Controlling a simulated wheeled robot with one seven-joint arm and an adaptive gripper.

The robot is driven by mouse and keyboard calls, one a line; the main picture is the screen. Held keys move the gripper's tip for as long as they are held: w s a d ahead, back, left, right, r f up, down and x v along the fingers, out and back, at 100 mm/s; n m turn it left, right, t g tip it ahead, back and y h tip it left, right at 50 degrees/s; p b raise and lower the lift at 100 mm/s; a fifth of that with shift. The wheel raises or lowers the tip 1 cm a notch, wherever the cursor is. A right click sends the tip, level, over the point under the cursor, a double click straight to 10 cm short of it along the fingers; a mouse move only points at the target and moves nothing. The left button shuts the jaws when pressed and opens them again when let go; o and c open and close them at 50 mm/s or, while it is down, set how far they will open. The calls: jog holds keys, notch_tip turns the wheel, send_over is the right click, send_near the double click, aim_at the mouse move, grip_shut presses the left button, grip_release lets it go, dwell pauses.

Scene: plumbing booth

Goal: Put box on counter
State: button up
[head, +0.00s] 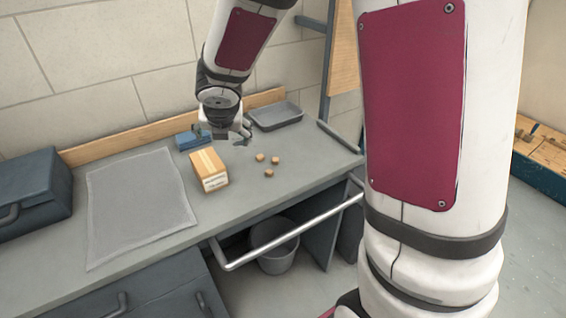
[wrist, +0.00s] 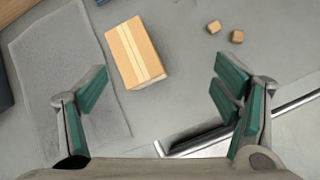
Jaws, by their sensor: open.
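An orange-brown box (head: 208,169) with a pale tape stripe and a white label on its front stands on the grey counter (head: 165,235). In the wrist view the box (wrist: 138,52) lies ahead of my fingers, a little left of the middle between them. My gripper (head: 232,135) hangs above the counter behind and to the right of the box in the head view. In the wrist view my gripper (wrist: 160,92) is open, its green-padded fingers wide apart with nothing between them. The box is apart from both fingers.
Several small wooden blocks (head: 269,173) lie right of the box. A grey mat (head: 135,205) lies left, beside a dark toolbox (head: 32,192). A blue item (head: 187,140) and a grey tray (head: 275,115) stand behind. A metal rail (head: 290,235) runs along the front, above a bucket (head: 275,250).

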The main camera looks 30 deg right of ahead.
jog(key=s+d+r+m+h, duration=0.2)
jog(key=s+d+r+m, duration=0.3)
jog(key=s+r+m, duration=0.75)
jog(key=s+a+m+g+y, duration=0.1)
jog(key=s+a+m, duration=0.1)
jog(key=s+m, duration=0.7)
jog(key=s+a+m+g+y, duration=0.1)
jog(key=s+a+m+y, duration=0.1)
jog(key=s+m, duration=0.7)
jog(key=shift+a+y, duration=0.3)
jog(key=shift+a, duration=0.25)
